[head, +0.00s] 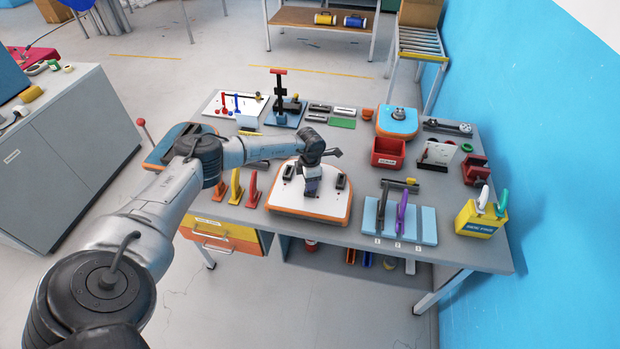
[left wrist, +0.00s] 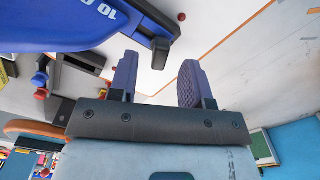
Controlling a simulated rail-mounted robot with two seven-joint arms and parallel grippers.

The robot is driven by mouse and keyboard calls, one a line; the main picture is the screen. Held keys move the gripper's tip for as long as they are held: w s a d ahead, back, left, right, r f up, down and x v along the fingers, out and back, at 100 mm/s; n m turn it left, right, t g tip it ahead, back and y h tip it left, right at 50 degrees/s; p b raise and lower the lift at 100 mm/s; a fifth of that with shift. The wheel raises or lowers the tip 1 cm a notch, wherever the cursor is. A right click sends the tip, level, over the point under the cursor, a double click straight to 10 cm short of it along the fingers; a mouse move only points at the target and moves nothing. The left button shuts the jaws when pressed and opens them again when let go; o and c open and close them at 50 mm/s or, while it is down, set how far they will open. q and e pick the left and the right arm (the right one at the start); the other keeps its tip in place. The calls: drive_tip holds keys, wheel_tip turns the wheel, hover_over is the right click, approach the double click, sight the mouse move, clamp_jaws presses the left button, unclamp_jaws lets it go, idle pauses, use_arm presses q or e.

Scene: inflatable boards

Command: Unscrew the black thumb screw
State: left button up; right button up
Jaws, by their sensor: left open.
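My left gripper (head: 312,190) is over the middle of a white board with an orange rim (head: 290,203), on the table's near side. In the left wrist view its two purple fingers (left wrist: 158,85) stand apart, with nothing visible between them. A blue body with white lettering (left wrist: 75,20) and a black end piece (left wrist: 160,52) lies just beyond the fingers. I cannot make out which part is the black thumb screw; the gripper hides the board's middle in the head view. Two black fittings, left (head: 288,172) and right (head: 341,181), flank the gripper. My right gripper is not in view.
Red, yellow and orange handles (head: 236,187) stand left of the board. A light-blue stand with black and purple tools (head: 428,226) is to the right, beside a yellow box (head: 480,220). A red bin (head: 388,153) and a blue-topped board (head: 397,122) are behind.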

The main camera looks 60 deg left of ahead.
use_arm(q)
drive_tip(key=shift+f+b, duration=0.9)
drive_tip(key=shift+f, duration=0.5)
drive_tip(key=shift+c, duration=0.7)
clamp_jaws()
drive_tip(key=c, duration=0.5)
unclamp_jaws()
clamp_jaws()
drive_tip(key=shift+r, duration=0.1)
